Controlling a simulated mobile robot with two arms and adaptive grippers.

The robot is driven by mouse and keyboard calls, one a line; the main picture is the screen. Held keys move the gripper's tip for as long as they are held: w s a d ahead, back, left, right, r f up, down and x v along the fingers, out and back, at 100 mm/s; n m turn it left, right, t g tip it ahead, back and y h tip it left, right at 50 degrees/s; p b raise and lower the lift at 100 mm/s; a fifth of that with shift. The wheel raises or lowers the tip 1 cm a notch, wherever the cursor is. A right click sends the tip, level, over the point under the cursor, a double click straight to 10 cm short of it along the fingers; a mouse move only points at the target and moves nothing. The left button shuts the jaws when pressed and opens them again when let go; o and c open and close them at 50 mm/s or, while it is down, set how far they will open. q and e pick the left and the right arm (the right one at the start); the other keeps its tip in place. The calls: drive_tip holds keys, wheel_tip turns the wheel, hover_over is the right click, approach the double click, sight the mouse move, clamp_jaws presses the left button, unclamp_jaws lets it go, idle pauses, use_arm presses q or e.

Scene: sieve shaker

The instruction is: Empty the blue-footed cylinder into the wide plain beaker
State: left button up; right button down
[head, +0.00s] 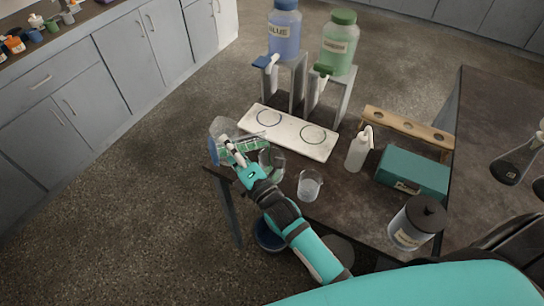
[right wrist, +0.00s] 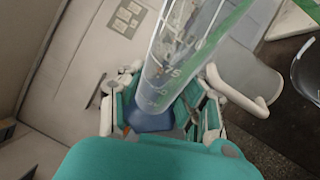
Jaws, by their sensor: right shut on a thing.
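My right gripper (head: 233,151) is shut on the blue-footed cylinder (head: 246,145), near the table's left corner. The cylinder is tipped far over, with its blue foot (head: 213,152) at the left and its clear body with green markings running right. In the right wrist view the cylinder (right wrist: 182,55) rises from between the fingers (right wrist: 165,112), and its foot (right wrist: 150,121) is blue. A wide clear beaker (head: 275,162) stands just right of the gripper, partly hidden by it. I cannot tell how much liquid the cylinder holds. My left gripper is out of view.
A smaller beaker (head: 310,186) with some clear liquid stands to the right. A clear vessel (head: 223,127) sits behind the gripper. A white board (head: 290,132), blue and green dispensers (head: 284,30), a wash bottle (head: 358,150), a teal box (head: 412,172) and a lidded jar (head: 416,225) surround it.

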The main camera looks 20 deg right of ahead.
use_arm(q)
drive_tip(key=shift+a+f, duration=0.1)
use_arm(e)
drive_tip(key=shift+a, duration=0.1)
drive_tip(key=shift+w, duration=0.2)
drive_tip(key=shift+s+r, duration=0.2)
drive_tip(key=shift+s, duration=0.05)
drive_tip(key=shift+w+m, duration=0.2)
drive_tip(key=shift+m, duration=0.1)
drive_tip(key=shift+s+r, duration=0.1)
drive_tip(key=shift+s, duration=0.05)
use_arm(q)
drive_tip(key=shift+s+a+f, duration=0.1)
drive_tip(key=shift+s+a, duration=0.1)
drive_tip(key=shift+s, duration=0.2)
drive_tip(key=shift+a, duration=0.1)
use_arm(e)
drive_tip(key=shift+r, duration=0.1)
